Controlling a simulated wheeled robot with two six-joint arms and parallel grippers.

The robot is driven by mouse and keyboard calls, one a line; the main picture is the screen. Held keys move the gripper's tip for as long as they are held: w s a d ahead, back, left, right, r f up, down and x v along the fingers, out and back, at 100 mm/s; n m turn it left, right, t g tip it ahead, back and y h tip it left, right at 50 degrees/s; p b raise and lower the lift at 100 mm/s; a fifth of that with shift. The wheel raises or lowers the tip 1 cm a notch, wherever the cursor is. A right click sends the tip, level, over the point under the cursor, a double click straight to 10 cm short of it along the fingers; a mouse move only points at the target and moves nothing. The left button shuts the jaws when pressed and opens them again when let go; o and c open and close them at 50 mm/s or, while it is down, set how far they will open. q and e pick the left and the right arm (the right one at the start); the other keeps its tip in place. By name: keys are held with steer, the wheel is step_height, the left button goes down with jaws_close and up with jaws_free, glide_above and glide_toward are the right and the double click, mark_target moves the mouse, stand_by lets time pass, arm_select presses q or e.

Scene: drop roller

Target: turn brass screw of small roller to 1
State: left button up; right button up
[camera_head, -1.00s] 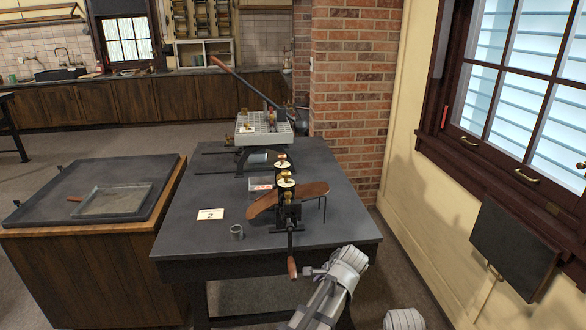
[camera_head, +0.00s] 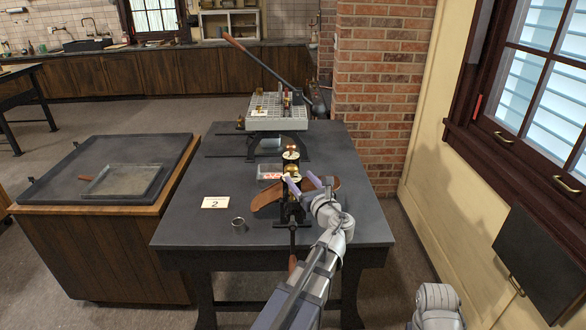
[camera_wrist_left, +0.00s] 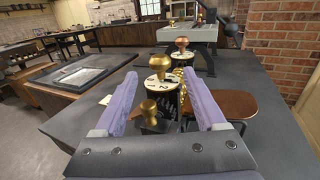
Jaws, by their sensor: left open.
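The small roller (camera_head: 291,213) stands on the dark table with a crank at its front. Its brass screw (camera_wrist_left: 159,75) has a rounded knob over a pale numbered dial (camera_wrist_left: 160,87); a "2" shows on the dial. A copper-coloured screw (camera_wrist_left: 182,42) with a similar dial stands behind it. A smaller brass knob (camera_wrist_left: 149,112) sits lower and nearer. My left gripper (camera_head: 303,183) is open beside the roller. In the left wrist view its two lilac fingers stand on either side of the brass screw, with gaps. My right gripper is not in view.
A bigger press (camera_head: 270,117) with a long lever is behind. The table's left front is clear.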

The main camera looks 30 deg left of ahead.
mark_target(294, 172)
arm_select(q)
steer(key=x, duration=0.7)
steer(key=shift+d, duration=0.1)
jaws_close()
stand_by(0.5)
